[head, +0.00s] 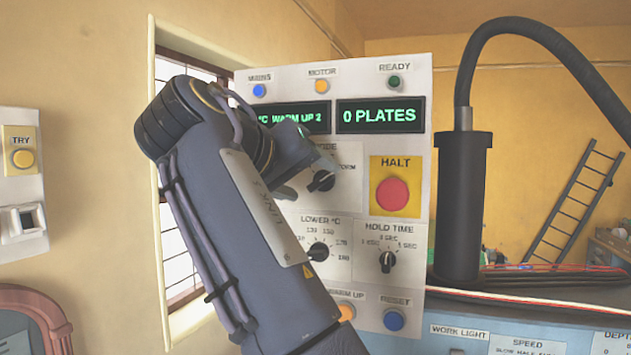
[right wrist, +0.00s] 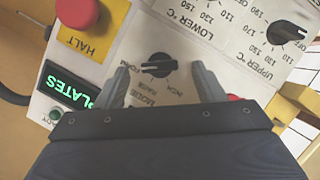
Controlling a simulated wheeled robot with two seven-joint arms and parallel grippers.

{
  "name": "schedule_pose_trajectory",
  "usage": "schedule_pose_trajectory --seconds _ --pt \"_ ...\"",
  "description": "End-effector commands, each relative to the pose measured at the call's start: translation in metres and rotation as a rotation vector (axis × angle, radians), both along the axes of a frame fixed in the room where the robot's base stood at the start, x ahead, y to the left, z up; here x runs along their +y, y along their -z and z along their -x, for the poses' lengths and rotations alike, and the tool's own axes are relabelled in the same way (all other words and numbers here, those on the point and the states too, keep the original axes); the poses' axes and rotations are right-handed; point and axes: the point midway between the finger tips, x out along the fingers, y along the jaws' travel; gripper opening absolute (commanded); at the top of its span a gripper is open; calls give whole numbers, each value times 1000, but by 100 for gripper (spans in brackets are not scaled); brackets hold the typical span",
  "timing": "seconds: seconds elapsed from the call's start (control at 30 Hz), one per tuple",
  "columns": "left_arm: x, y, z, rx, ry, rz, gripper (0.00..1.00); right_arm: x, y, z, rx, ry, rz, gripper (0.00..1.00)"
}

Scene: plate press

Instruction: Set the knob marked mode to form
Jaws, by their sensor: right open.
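The mode knob (head: 321,181) is a black knob on the grey control panel (head: 430,240), partly covered by my right arm in the head view. The knob also shows in the right wrist view (right wrist: 158,66), with its labels upside down. Its bar lies nearly level there, and the pale mark is at its left end, on the side of the word FORM (right wrist: 122,77). The gripper is mostly hidden behind my arm in the head view. My left gripper is out of view.
The red halt button (head: 392,194) is right of the mode knob. Below are the lower temperature knob (head: 318,252) and hold time knob (head: 388,261). Displays read "WARM UP 2" and "0 PLATES" (head: 380,116). A black cylinder (head: 460,205) with a hose stands at the right.

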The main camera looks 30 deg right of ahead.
Motion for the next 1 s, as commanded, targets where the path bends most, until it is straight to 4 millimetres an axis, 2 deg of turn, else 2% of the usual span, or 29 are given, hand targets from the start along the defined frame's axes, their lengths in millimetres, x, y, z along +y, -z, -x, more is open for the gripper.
schedule_pose_trajectory --seconds 0.1,0.3,1.0 --pt "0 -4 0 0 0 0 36 19 -8 9 -2 -2 1 63" --pt "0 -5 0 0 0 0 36 36 -14 18 -1 1 0 63" --pt "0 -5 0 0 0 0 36 38 -14 20 0 1 -1 63"
